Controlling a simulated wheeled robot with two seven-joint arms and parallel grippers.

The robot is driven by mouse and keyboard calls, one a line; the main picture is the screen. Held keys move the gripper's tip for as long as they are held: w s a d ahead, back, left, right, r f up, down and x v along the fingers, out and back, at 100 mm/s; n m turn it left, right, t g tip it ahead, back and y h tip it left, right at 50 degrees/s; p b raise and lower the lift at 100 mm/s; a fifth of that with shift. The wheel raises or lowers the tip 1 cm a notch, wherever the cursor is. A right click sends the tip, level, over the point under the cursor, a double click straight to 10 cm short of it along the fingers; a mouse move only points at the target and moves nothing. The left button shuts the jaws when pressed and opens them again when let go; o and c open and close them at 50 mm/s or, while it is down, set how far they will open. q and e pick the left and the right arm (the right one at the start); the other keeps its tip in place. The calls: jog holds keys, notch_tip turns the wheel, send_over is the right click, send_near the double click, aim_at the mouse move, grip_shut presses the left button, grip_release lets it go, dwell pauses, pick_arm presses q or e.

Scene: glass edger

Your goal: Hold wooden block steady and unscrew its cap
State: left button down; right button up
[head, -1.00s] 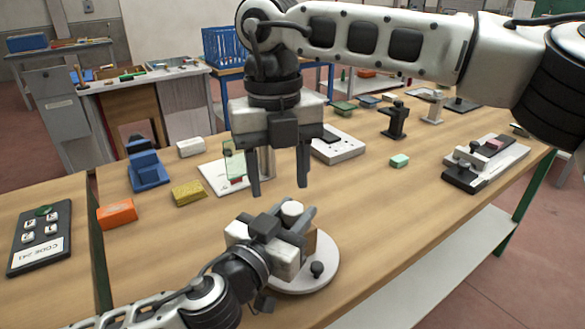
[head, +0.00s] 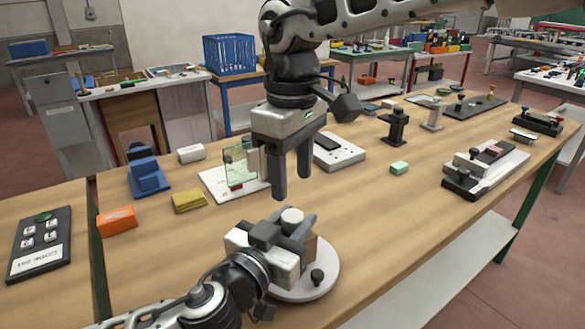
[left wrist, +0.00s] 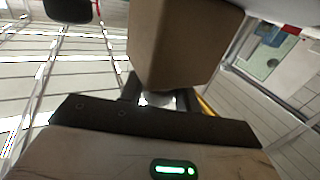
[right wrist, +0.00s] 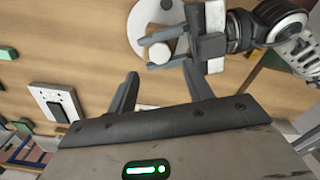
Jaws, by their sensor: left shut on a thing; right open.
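The wooden block (head: 309,249) stands on a round white base (head: 326,276) with a dark knob near the front of the table. Its white cap (head: 292,215) shows on top, and the cap also shows in the right wrist view (right wrist: 160,53). My left gripper (head: 295,229) is shut on the block from the left side. In the left wrist view the brown block (left wrist: 180,45) fills the upper middle. My right gripper (head: 292,192) is open and empty, pointing down above and behind the cap, apart from it. It also shows open in the right wrist view (right wrist: 163,85).
Behind stand a white plate with a glass piece (head: 240,162), a white box with a dark top (head: 338,153) and a yellow sponge (head: 188,200). An orange block (head: 116,221) lies left.

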aim_at(292, 215)
jog(key=shift+f, duration=4)
jog(key=c, duration=1)
jog(key=shift+n, duration=1.6)
jog(key=o, duration=1.1)
pick_arm(q)
jog(key=shift+f, duration=0.25)
pick_arm(e)
jog(key=shift+r, duration=2.35)
notch_tip(292, 215, up, 3)
jog(key=m, duration=0.3)
jog(key=shift+r, duration=0.1)
jog(key=shift+c, duration=0.5)
pick_arm(q)
jog(key=shift+r, duration=0.2)
pick_arm(e)
jog(key=shift+f, duration=4)
